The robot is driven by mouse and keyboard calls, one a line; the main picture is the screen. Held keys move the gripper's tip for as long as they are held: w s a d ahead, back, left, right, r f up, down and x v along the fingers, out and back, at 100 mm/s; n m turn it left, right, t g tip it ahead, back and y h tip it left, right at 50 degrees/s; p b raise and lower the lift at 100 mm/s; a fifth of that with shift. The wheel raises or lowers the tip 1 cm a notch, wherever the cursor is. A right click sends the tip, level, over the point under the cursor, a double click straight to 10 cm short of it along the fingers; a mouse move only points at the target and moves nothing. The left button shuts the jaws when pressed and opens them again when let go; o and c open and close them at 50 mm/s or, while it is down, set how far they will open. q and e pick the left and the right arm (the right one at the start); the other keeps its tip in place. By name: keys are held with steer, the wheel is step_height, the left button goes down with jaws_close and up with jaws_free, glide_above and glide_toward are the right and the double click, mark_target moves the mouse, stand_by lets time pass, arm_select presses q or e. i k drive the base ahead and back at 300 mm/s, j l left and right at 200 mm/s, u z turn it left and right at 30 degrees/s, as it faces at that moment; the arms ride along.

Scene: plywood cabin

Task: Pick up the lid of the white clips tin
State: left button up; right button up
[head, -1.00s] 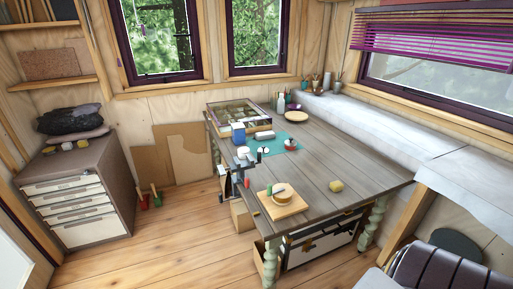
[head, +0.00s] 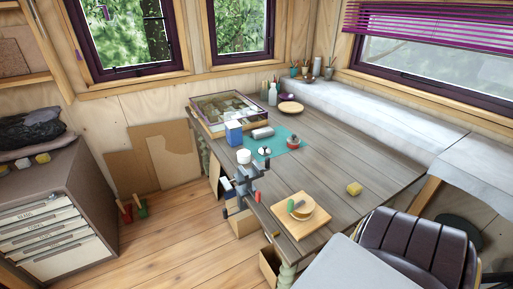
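A small white round container (head: 243,156) stands at the table's left edge, just above a dark clamp-like tool. A smaller white item with dark parts (head: 264,151) lies on the teal mat (head: 275,139). Neither of my grippers is in view.
The wooden table (head: 345,160) carries a blue box (head: 234,133), a glass-topped case (head: 228,111), a wooden board (head: 300,216) and a yellow block (head: 354,188). A clamp-like tool (head: 243,186) juts from its left edge. A dark chair (head: 415,250) stands at the lower right.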

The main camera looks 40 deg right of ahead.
mark_target(265, 151)
steer(key=i, duration=3.15)
steer(key=z, duration=2.6)
